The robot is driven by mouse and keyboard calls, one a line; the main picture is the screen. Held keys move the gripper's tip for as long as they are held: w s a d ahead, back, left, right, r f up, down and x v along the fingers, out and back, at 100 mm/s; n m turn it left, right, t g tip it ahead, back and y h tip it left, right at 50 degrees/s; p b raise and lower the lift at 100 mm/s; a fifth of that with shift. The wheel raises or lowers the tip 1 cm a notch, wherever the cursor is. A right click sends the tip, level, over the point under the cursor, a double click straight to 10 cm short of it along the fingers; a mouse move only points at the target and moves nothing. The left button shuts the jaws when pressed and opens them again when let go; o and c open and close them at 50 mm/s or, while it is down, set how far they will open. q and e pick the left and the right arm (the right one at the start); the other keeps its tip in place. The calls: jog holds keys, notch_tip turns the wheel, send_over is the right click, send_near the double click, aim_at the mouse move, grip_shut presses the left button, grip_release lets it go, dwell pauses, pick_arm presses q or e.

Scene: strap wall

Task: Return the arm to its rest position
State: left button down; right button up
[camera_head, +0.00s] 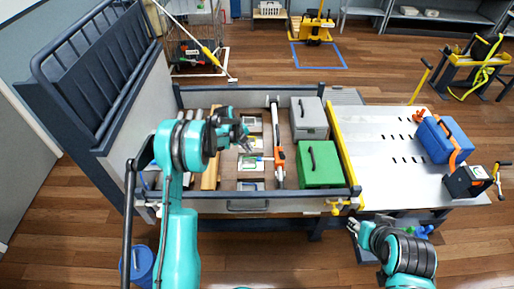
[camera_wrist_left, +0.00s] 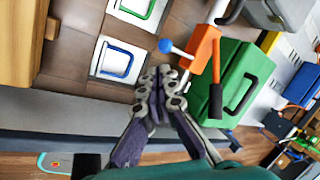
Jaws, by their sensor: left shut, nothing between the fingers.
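My left arm rises from the bottom left in the head view, and its gripper (camera_head: 240,134) hangs over the left part of the open bed of the bench. In the left wrist view the left gripper (camera_wrist_left: 160,80) has its fingers together with nothing between them. The orange-handled bar tool (camera_wrist_left: 205,50) and the green case (camera_wrist_left: 238,80) lie beyond the fingers there. My right arm comes in at the bottom right of the head view, with its gripper (camera_head: 354,226) low in front of the bench; its finger opening is too small to tell.
The bed holds the bar tool (camera_head: 277,150), green case (camera_head: 319,165), grey case (camera_head: 309,118) and several small framed pieces. A tall dark rail (camera_head: 84,70) stands at left. A perforated metal top (camera_head: 385,150) at right bears a blue case (camera_head: 446,139) and a black-orange device (camera_head: 468,182).

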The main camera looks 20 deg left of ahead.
pick_arm(q)
jog(key=shift+s+a+r, duration=0.35)
jog(key=shift+a, duration=0.3)
jog(key=s+d+r+n+t+y, duration=0.1)
jog(key=s+d+r+n, duration=0.2)
jog(key=s+r+n, duration=0.55)
jog(key=s+d+r+n+t+y, duration=0.15)
jog(key=s+r+n, duration=0.35)
jog(key=r, duration=0.6)
jog(key=s+d+n, duration=0.1)
jog(key=s+n, duration=0.5)
jog(key=s, duration=0.4)
jog(key=s+d+r+n+t, duration=0.1)
jog(key=s+n, duration=0.4)
jog(key=s, duration=0.6)
jog(key=shift+d+r+n, duration=0.25)
jog(key=shift+d+n, duration=0.1)
jog(key=shift+d, duration=0.25)
